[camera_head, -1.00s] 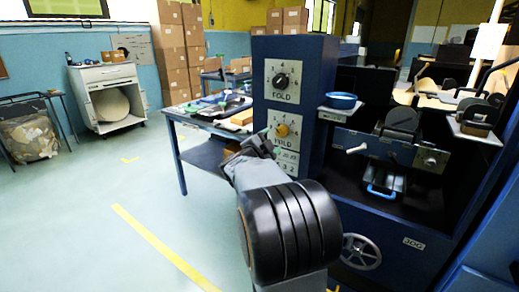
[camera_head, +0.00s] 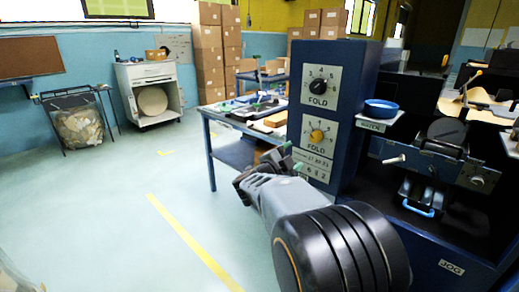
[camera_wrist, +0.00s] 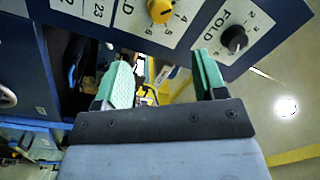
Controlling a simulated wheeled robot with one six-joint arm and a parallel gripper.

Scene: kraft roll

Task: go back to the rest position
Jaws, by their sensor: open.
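The yellow knob (camera_head: 317,136) and the black knob (camera_head: 318,86) are on the cabinet's face. In the wrist view the yellow knob (camera_wrist: 160,10) and the black knob (camera_wrist: 234,38) are beyond the fingertips, apart from them.
A blue work table (camera_head: 215,112) with tools on it stands left of the cabinet. A blue bowl (camera_head: 381,108) sits on a small shelf at right. A white cabinet (camera_head: 147,72), a waste bag stand (camera_head: 80,122) and stacked boxes (camera_head: 217,50) are farther back. The left floor is clear.

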